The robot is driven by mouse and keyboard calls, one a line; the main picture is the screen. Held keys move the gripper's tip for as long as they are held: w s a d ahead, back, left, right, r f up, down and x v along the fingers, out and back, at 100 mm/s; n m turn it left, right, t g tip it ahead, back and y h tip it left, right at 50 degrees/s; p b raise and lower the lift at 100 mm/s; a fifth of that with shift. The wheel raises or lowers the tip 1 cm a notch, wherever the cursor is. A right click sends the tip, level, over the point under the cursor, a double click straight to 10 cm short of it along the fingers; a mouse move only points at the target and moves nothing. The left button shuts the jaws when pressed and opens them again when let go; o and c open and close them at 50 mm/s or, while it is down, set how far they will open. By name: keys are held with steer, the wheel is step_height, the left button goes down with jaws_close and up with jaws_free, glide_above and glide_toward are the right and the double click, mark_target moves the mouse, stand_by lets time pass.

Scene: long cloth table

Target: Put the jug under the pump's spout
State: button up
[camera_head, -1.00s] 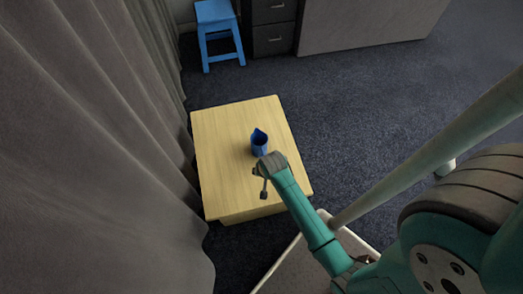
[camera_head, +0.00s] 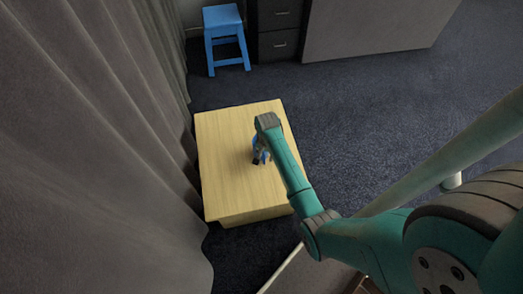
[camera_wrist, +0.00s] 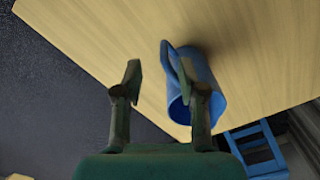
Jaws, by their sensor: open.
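The blue jug (camera_head: 255,145) stands on the pale wooden table, partly hidden behind my arm's end in the head view. In the wrist view the jug (camera_wrist: 208,82) is right of centre, with its open rim towards the camera's lower side. My gripper (camera_wrist: 160,76) is open, its two fingers apart with nothing held. Its right finger overlaps the jug's left side in the picture; I cannot tell if they touch. In the head view my gripper (camera_head: 260,158) is at the jug. No pump or spout is in view.
The wooden table (camera_head: 225,180) is otherwise bare. A grey curtain (camera_head: 110,150) hangs close along its left side. A blue stool (camera_head: 226,38), dark drawers (camera_head: 280,30) and a grey panel (camera_head: 370,25) stand at the back. Dark carpet is open on the right.

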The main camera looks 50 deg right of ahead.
steer(key=shift+w+f, duration=0.15)
steer(key=shift+f, duration=1.35)
steer(key=shift+w+f, duration=0.1)
steer(key=shift+f, duration=1.35)
jaws_close()
